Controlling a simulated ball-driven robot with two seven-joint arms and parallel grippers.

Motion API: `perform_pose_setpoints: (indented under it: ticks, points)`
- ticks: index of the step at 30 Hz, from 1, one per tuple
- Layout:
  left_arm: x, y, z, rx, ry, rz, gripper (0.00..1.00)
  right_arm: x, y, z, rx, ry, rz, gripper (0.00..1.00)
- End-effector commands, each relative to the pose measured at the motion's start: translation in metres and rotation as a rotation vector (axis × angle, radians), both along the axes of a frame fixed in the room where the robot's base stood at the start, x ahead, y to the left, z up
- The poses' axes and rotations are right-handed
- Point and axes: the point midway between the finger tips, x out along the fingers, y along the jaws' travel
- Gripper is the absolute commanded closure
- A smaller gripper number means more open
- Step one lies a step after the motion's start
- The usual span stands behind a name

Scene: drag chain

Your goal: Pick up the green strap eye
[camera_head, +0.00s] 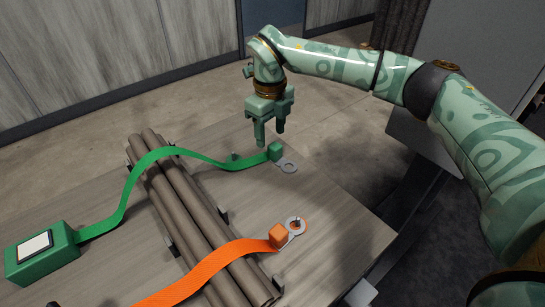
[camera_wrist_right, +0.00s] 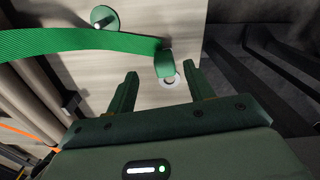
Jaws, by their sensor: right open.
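The green strap eye (camera_head: 287,166) is a flat grey metal ring on a green end block (camera_head: 276,151), lying on the table at the end of the green strap (camera_head: 185,154). My right gripper (camera_head: 269,138) is open and empty, pointing down, just behind the block in the head view. In the right wrist view the green block (camera_wrist_right: 165,64) and the eye's ring (camera_wrist_right: 171,82) lie between and beyond the open fingers (camera_wrist_right: 161,72). My left gripper is not in view.
The green strap runs over a bundle of brown pipes (camera_head: 180,190) to a green ratchet box (camera_head: 40,255). An orange strap (camera_head: 215,262) ends in an orange block (camera_head: 279,236) with its ring (camera_head: 296,226) around a peg. A green peg (camera_wrist_right: 104,17) stands nearby. The table's right side is clear.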

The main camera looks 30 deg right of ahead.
Motion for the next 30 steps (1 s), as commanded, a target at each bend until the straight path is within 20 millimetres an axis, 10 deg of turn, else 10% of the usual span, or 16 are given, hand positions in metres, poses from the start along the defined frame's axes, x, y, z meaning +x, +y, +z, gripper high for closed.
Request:
perform_pose_setpoints:
  ticks: [14,21,26,30]
  points:
    - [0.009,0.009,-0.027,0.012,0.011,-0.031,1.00,-0.002,-0.007,-0.059,0.001,0.006,0.000,0.47]
    - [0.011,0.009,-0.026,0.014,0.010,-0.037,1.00,-0.002,-0.007,-0.056,0.001,-0.002,-0.001,0.47]
    - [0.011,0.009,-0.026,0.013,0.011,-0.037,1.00,-0.002,-0.007,-0.056,0.001,-0.002,0.000,0.92]
    - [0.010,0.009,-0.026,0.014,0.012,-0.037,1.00,-0.002,-0.007,-0.056,0.001,-0.002,0.000,0.96]
